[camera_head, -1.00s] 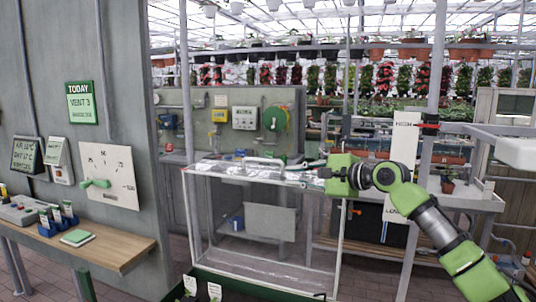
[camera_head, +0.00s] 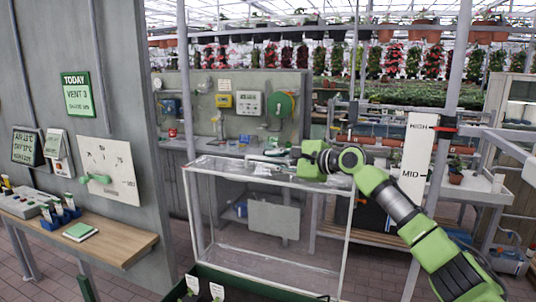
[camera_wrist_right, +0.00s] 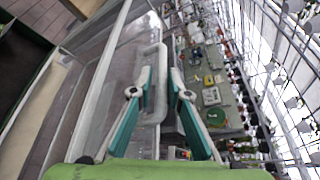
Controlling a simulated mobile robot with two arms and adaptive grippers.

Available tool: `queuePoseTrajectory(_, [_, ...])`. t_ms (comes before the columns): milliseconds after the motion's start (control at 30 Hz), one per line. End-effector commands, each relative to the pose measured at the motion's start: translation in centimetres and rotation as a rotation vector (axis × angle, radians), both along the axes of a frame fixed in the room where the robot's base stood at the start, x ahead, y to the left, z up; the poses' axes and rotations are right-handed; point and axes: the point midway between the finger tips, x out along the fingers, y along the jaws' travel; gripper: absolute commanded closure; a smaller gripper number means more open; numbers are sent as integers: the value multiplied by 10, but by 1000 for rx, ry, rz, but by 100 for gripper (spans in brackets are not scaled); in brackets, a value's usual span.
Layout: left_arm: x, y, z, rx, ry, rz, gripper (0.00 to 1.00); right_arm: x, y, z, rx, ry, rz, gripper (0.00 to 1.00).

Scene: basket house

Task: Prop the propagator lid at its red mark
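The propagator (camera_head: 192,215) is a clear box with pale edges, in the middle of the head view. Its clear lid (camera_head: 225,168) lies level on top, apparently closed. The lid's pale loop handle (camera_wrist_right: 162,95) shows in the wrist view. My right gripper (camera_head: 288,156) is at the lid's top by the handle. In the wrist view its teal fingers (camera_wrist_right: 160,72) are apart, one on each side of a handle bar; contact cannot be told. A white HIGH/MID board (camera_head: 418,150) stands at right, with a red mark (camera_head: 446,121) by HIGH. My left gripper is out of view.
A wooden shelf (camera_head: 130,248) with labelled pots and a grey wall with a dial (camera_head: 108,172) are at left. A metal post (camera_head: 186,80) stands at the propagator's left corner. A dark planter (camera_head: 240,284) sits in front. A bench with devices is behind.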

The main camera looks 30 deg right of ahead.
Motion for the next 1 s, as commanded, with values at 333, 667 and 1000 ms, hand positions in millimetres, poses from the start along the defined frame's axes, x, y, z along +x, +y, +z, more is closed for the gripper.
queuePoseTrajectory(333, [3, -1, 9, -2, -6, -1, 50, 21, 7, -4, 0, -2, -1, 84])
queuePoseTrajectory(667, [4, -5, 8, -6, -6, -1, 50, 21, 8, -5, -1, -1, -1, 100])
queuePoseTrajectory(1000, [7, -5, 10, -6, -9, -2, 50, 22, 16, -5, -23, -16, 2, 100])
